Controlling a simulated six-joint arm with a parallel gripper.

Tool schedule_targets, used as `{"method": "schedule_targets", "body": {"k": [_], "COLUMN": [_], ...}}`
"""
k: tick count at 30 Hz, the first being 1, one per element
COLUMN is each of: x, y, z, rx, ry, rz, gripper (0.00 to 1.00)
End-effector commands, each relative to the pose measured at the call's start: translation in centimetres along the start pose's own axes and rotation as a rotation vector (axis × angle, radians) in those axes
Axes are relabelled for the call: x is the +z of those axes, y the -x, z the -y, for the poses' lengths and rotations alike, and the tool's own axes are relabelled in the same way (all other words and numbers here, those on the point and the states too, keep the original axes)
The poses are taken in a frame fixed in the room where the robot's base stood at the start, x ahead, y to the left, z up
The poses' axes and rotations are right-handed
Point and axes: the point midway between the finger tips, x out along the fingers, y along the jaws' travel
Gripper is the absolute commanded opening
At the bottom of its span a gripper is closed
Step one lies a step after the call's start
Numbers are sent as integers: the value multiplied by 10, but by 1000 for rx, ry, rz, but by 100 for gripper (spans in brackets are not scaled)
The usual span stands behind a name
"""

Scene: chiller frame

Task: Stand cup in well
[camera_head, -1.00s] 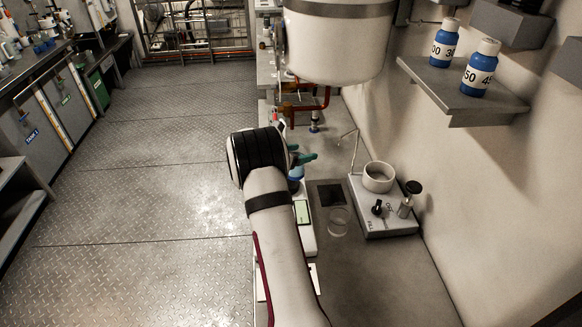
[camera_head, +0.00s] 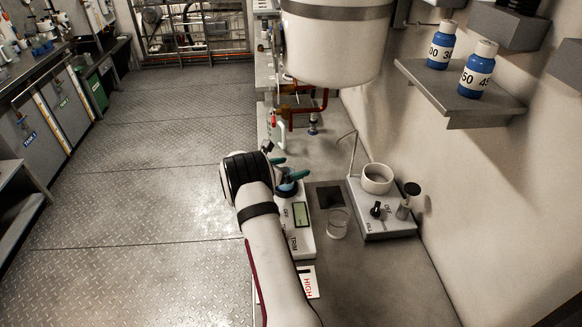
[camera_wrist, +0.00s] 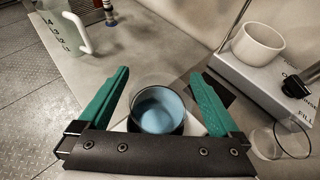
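A clear cup with blue contents (camera_wrist: 158,108) shows between my fingers in the wrist view. An empty-looking clear glass (camera_head: 338,222) stands on the bench.
The control box (camera_head: 388,222) carries a black knob, a small metal post and a thin upright rod. A dark square pad (camera_head: 330,196) lies beside it. A large white vessel (camera_head: 335,45) hangs above. A white-handled jug (camera_wrist: 65,32) stands upper left.

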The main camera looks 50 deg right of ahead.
Motion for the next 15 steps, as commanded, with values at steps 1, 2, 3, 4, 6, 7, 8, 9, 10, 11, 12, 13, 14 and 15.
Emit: {"method": "schedule_targets", "body": {"k": [1,2,3,4,6,7,8,9,10,11,12,13,14,15], "x": [0,0,0,0,2,4,4,4,4,4,4,4,4,4], "y": [0,0,0,0,1,2,5,13,20,29,40,50,59,70], "z": [0,0,0,0,0,0,-1,-1,-1,-2,-2,-2,-2,-1], "rx": [0,0,0,0,0,0,2,3,3,4,5,5,5,4], "ry": [0,0,0,0,0,-1,0,1,1,2,2,2,1,0], "rz": [0,0,0,0,0,1,1,0,1,1,1,1,1,1], "gripper": [99,99,99,99,99,99,99,99,99,99,99,99,99,99]}}
